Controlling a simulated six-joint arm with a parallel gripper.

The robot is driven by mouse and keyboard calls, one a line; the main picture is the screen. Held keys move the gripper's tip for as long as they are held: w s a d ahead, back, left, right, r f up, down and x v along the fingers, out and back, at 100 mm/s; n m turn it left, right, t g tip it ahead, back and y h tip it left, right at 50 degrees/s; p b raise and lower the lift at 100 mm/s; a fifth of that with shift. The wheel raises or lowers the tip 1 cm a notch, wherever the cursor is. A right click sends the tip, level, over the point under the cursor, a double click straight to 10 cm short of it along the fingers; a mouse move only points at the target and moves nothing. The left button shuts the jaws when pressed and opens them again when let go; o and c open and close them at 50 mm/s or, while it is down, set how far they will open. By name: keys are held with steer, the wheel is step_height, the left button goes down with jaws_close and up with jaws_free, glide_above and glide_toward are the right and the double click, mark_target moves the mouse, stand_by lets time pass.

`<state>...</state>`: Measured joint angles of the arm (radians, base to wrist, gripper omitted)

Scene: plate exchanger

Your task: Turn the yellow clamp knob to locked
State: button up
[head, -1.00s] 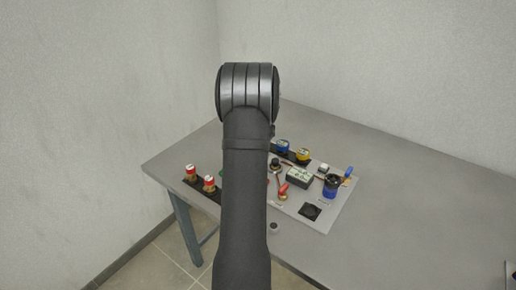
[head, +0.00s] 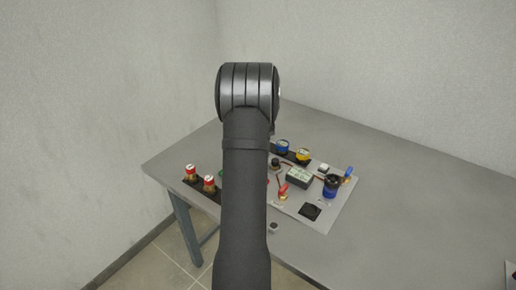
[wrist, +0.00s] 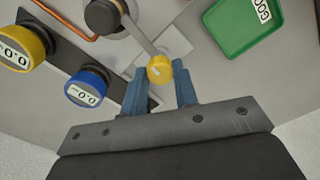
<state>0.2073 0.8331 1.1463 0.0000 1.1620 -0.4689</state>
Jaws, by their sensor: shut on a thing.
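The yellow clamp knob (wrist: 159,69) shows in the wrist view, with a pale mark on its top, beside the end of a grey bar (wrist: 143,35). My gripper (wrist: 160,80) has its two blue fingers on either side of the knob and is shut on it. The lower side of the knob is partly hidden between the fingers. In the head view, my arm hides the gripper and the knob.
In the wrist view, a yellow gauge (wrist: 22,47) and a blue gauge (wrist: 86,85) stand at left, a black round part (wrist: 103,17) above, and a green tray (wrist: 243,28) at right. In the head view, a red-handled valve (head: 283,190) and a black box (head: 299,177) sit on the board.

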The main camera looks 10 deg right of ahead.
steer(key=shift+n, duration=0.9)
steer(key=o, duration=1)
step_height(320, 180, up, 18)
steer(key=shift+f, duration=0.25)
steer(key=shift+f, duration=0.1)
step_height(320, 180, down, 17)
steer(key=shift+f, duration=0.15)
